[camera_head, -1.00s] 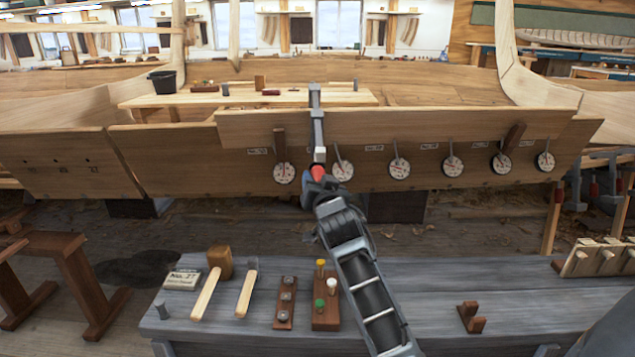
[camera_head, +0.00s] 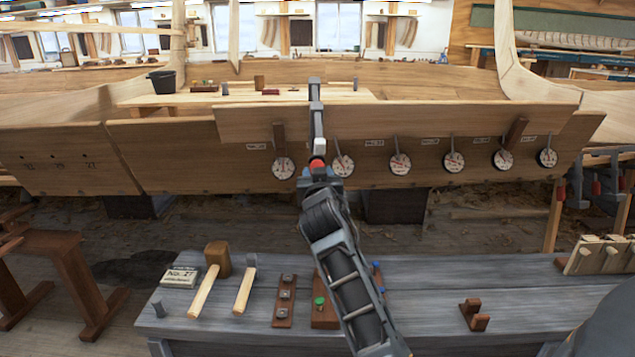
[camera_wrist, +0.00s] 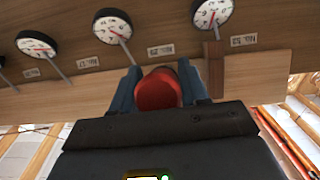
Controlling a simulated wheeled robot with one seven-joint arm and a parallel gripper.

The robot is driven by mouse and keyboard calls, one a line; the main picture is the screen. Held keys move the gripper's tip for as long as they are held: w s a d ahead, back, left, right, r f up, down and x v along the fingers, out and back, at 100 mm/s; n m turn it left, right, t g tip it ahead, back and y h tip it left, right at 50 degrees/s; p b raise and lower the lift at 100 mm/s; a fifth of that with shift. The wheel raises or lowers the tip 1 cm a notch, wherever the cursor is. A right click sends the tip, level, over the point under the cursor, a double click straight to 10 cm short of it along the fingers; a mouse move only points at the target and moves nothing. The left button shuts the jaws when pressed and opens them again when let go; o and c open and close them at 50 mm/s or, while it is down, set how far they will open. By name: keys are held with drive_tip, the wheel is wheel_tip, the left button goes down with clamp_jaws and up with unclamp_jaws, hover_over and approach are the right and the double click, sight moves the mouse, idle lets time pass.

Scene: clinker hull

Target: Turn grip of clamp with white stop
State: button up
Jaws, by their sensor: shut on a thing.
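A grey clamp (camera_head: 316,115) sits over the top edge of the upper hull plank. Its bar hangs down the plank's face. A small pale block (camera_head: 319,147) shows low on the clamp, just above its red grip (camera_head: 317,164). In the wrist view the rounded red grip (camera_wrist: 158,92) lies between my two blue-grey fingers. My gripper (camera_head: 318,172) is shut on this grip from below; in the wrist view my gripper (camera_wrist: 158,88) has a finger on each side of it. The clamp's screw and jaw are mostly hidden.
Several round dials (camera_head: 400,163) hang along the plank; one dial (camera_head: 343,166) is close right of my gripper. A grey bench (camera_head: 420,290) in front holds a mallet (camera_head: 217,258), a hammer (camera_head: 246,285) and a peg block (camera_head: 322,312), partly behind my arm.

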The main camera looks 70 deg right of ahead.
drive_tip(key=shift+n+g+h+b, duration=0.8)
drive_tip(key=shift+n+g+b, duration=0.2)
drive_tip(key=shift+g+b, duration=0.25)
drive_tip(key=shift+s+g, duration=0.1)
drive_tip(key=shift+g, duration=0.15)
drive_tip(key=shift+r, duration=0.1)
drive_tip(key=o, duration=1)
drive_tip(key=shift+c, duration=0.2)
drive_tip(key=v, duration=0.7)
drive_tip(key=shift+a, duration=0.35)
drive_tip(key=shift+s, duration=0.15)
